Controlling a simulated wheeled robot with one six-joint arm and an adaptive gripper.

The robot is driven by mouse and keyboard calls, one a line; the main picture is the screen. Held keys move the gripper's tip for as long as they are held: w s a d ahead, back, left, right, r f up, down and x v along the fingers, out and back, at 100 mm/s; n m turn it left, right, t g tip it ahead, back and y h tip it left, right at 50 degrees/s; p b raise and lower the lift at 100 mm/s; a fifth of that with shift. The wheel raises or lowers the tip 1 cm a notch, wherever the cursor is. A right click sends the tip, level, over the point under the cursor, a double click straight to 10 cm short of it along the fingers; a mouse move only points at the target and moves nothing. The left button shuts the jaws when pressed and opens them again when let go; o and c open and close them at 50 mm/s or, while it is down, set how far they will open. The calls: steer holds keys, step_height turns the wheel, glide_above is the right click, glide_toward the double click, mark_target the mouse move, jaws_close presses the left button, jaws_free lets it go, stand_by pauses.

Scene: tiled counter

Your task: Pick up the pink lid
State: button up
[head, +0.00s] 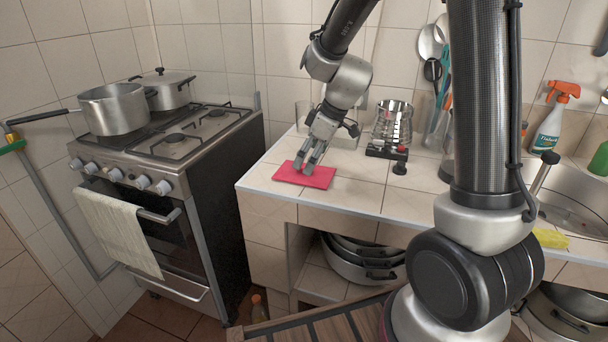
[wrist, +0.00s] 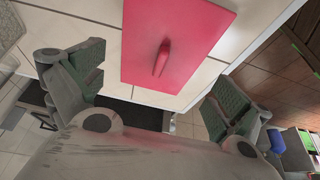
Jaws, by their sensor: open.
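The pink lid (head: 304,175) is a flat rectangle lying on the tiled counter near its front left corner. In the wrist view the pink lid (wrist: 190,30) shows a small raised handle (wrist: 162,58) in its middle. My gripper (head: 310,166) is over the lid in the head view, pointing down, and hides part of it. In the wrist view the fingers of my gripper (wrist: 155,100) are spread wide with nothing between them, and the lid lies beyond them. I cannot tell whether the fingertips touch the lid.
A metal and glass jar (head: 392,122) stands behind right of the lid, with a dark scale-like object (head: 386,153) in front of it. The stove (head: 170,140) with pots is left, across a gap. A spray bottle (head: 549,125) stands by the sink. Bare counter lies right of the lid.

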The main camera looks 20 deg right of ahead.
steer(key=x, duration=0.2)
steer(key=shift+w+a+f, duration=0.1)
steer(key=shift+w+f, duration=0.05)
steer(key=shift+f, duration=0.2)
steer(key=c, duration=1.3)
steer(key=shift+c, duration=0.3)
steer(key=shift+c, duration=0.3)
